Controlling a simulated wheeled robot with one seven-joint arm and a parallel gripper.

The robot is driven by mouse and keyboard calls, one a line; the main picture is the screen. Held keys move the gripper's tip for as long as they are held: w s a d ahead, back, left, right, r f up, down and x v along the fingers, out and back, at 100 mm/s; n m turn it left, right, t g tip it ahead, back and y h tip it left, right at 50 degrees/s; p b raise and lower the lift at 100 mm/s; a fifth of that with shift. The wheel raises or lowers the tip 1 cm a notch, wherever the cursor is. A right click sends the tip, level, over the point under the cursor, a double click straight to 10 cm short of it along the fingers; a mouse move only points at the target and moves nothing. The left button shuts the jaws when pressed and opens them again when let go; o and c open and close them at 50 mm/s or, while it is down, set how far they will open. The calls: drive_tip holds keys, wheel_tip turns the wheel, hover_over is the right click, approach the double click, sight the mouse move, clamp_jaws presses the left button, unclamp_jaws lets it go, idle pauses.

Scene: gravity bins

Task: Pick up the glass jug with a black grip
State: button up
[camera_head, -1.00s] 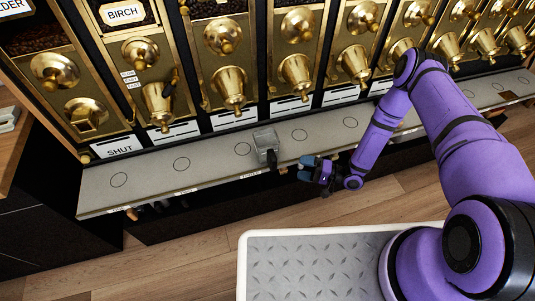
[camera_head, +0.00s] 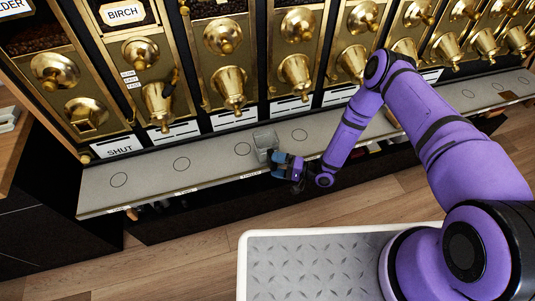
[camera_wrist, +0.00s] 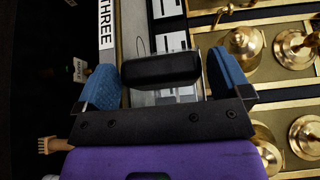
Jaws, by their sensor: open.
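The glass jug (camera_head: 264,138) stands on the grey counter, below the row of brass dispensers. Its clear body shows above my gripper in the head view. In the wrist view its black grip (camera_wrist: 160,68) lies between my two blue finger pads, with part of the clear jug (camera_wrist: 165,97) visible behind it. My gripper (camera_head: 280,160) is open at the jug's front side, with a finger on each side of the grip. Small gaps show between the pads and the grip. In the head view the grip is mostly hidden by my gripper.
The grey counter (camera_head: 205,175) is a narrow ledge marked with circles, clear to the left of the jug. Brass dispensers (camera_head: 231,85) with spouts overhang its back edge. A sign reading THREE (camera_wrist: 106,22) shows in the wrist view. A brush (camera_wrist: 55,145) is at lower left there.

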drive_tip(key=shift+w+a, duration=0.15)
drive_tip(key=shift+a, duration=0.2)
drive_tip(key=c, duration=1.3)
drive_tip(key=shift+r, duration=0.25)
wheel_tip(320, 180, up, 3)
drive_tip(key=shift+r, duration=0.2)
drive_tip(key=s+d, duration=0.2)
drive_tip(key=s, duration=0.2)
drive_tip(key=s+d, duration=0.3)
drive_tip(key=s, duration=0.2)
drive_tip(key=s+d+r, duration=0.1)
drive_tip(key=s+d, duration=0.2)
drive_tip(key=s, duration=0.1)
drive_tip(key=shift+s+d, duration=0.2)
drive_tip(key=shift+s, duration=0.15)
